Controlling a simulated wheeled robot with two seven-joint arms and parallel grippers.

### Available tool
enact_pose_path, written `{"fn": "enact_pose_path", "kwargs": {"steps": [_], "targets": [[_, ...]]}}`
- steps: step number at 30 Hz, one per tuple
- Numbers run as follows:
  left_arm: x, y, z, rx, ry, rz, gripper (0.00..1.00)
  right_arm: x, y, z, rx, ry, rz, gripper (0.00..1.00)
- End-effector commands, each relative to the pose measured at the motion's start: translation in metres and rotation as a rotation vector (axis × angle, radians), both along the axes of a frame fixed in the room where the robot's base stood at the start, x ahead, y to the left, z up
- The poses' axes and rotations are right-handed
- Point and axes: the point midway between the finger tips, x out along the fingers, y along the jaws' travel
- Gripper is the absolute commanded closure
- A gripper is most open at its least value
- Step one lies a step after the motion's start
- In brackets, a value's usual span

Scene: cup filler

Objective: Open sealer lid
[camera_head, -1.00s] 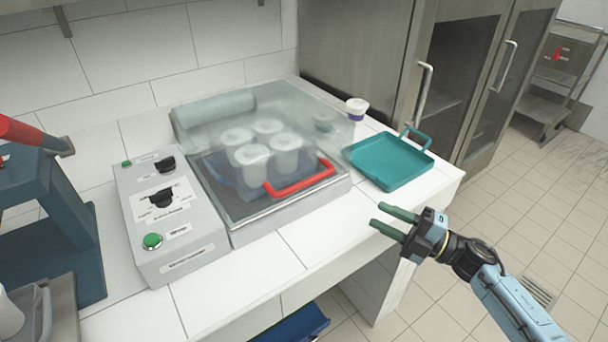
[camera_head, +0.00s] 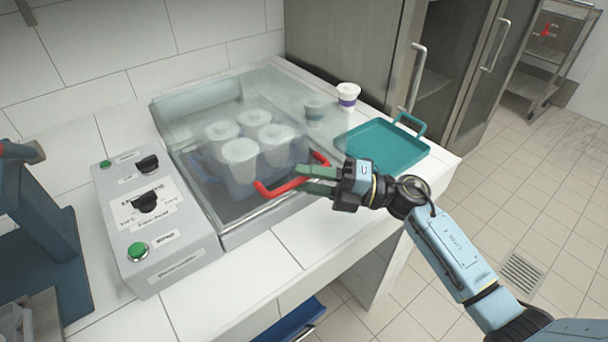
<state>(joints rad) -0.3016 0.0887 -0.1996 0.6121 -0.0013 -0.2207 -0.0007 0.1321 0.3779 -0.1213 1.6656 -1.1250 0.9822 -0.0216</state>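The sealer (camera_head: 236,232) stands on the white counter with its clear lid (camera_head: 265,100) down over several white cups (camera_head: 241,158). The lid's red handle (camera_head: 275,188) runs along its front edge. My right gripper (camera_head: 306,180) is at the right part of this handle, with its green fingers pointing left. The fingers are spread apart, one near the top of the handle and one lower. Whether they touch the handle is hard to tell. My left gripper is not in view.
A control box (camera_head: 155,220) with green buttons and black knobs adjoins the sealer on the left. A teal tray (camera_head: 385,146) and a white and purple cup (camera_head: 347,95) stand on the counter to the right. A blue frame (camera_head: 45,235) is at the far left.

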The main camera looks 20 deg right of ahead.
Motion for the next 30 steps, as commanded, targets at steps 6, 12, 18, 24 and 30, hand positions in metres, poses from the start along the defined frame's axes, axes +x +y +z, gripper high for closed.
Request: {"fn": "enact_pose_path", "kwargs": {"steps": [6,12,18,24,30], "targets": [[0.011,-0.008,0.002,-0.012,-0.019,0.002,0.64,0.004,0.009,0.002,0.000,0.000,-0.002,0.66],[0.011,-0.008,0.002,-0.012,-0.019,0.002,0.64,0.005,0.009,0.001,0.000,0.000,-0.001,0.66],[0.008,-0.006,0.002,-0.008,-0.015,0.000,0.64,0.004,0.009,0.001,0.000,0.000,-0.001,0.89],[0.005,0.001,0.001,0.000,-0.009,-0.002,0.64,0.004,0.009,0.001,0.000,0.000,-0.001,1.00],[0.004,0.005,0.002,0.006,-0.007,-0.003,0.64,0.004,0.009,0.002,0.000,0.001,-0.001,1.00]]}}
